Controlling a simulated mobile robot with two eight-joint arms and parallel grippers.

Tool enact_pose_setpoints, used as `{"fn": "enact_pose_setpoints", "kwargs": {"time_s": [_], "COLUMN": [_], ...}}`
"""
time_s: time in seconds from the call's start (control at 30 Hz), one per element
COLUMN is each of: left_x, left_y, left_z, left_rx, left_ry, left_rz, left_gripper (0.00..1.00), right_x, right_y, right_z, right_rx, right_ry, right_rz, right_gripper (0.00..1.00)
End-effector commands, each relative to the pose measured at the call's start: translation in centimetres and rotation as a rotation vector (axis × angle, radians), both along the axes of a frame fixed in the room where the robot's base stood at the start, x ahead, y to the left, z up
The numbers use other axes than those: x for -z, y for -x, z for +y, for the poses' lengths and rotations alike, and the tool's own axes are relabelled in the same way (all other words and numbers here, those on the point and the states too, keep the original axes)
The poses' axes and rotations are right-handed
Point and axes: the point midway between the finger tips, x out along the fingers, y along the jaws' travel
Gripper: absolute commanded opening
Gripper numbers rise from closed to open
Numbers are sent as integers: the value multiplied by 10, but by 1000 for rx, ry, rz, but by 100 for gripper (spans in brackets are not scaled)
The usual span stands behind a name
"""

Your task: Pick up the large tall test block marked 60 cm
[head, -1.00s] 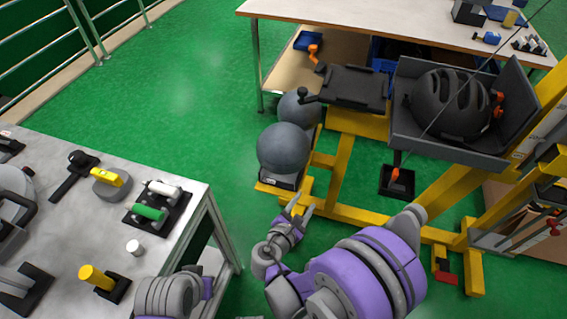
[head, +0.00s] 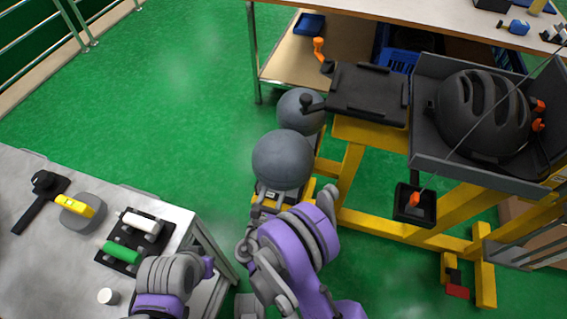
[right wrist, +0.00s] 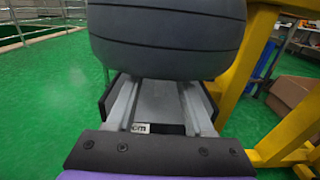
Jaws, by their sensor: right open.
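A large grey ball-topped test block (head: 282,160) stands near the yellow frame's left end in the head view. In the right wrist view, its round grey head (right wrist: 166,38) fills the top, with a lighter grey lower part below it. A white label there shows "cm"; its number is hidden. My right gripper (head: 268,197) is at the block's lower part, just below the ball. In the right wrist view its open fingers (right wrist: 160,92) lie either side of the grey lower part; I cannot tell whether they touch.
A second grey ball (head: 300,110) stands close behind. The yellow frame (head: 375,226) carries a tray with a black helmet (head: 482,112) to the right. A grey table (head: 60,265) with tools is at the left. Green floor (head: 180,100) is free between.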

Motion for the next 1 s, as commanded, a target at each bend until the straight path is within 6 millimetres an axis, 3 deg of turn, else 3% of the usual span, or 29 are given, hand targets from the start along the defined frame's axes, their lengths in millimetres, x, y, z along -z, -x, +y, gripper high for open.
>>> {"fn": "enact_pose_setpoints", "kwargs": {"time_s": [0.53, 0.83, 0.87, 1.0], "left_x": [16, 16, 16, 16], "left_y": [-2, -2, -2, -2], "left_z": [0, 0, 0, 0], "left_rx": [0, 0, 0, 0], "left_ry": [0, 0, 0, 0], "left_rz": [4, 4, 4, 4], "left_gripper": [0, 0, 0, 0], "right_x": [9, 8, 8, 8], "right_y": [-60, -66, -66, -66], "right_z": [-23, -24, -24, -24], "right_rx": [2, 1, 1, 1], "right_ry": [-2, -3, -3, -3], "right_rz": [2, 1, 1, 1], "right_gripper": [52, 52, 51, 26]}}
